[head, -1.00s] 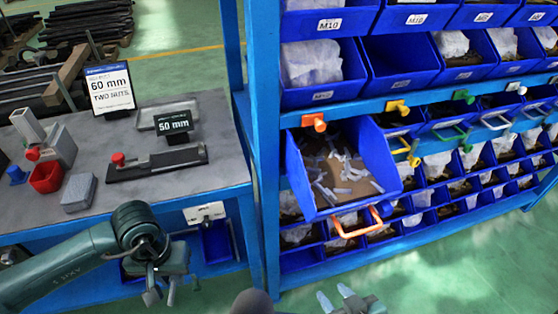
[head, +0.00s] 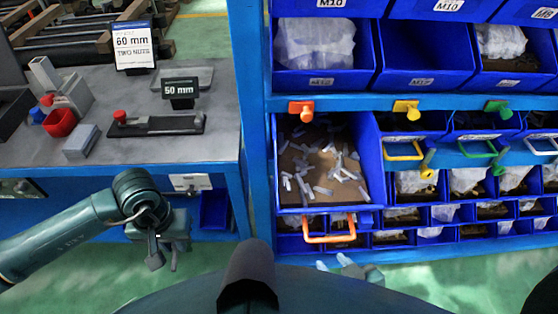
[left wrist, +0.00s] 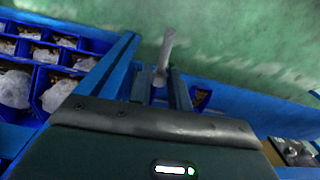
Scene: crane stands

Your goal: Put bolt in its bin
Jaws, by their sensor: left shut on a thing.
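My left gripper (head: 164,262) is shut on a pale grey bolt, low in front of the workbench in the head view. In the left wrist view the bolt (left wrist: 165,50) sticks out past the fingers, over green floor. A blue bin (head: 335,209) with an orange handle is pulled out of the rack, right of my left gripper. It holds several pale bolts (head: 323,190) on a brown bottom. My right gripper (head: 334,263) shows only its fingertips, apart with nothing seen between them, below this bin. Its lower part is hidden by my own body.
A blue rack post (head: 252,110) stands between the workbench (head: 215,110) and the bins. The bench carries a 50 mm sign (head: 180,88), a 60 mm sign (head: 133,45), a red cup (head: 59,122) and grey blocks. Closed bins with coloured handles fill the rack to the right.

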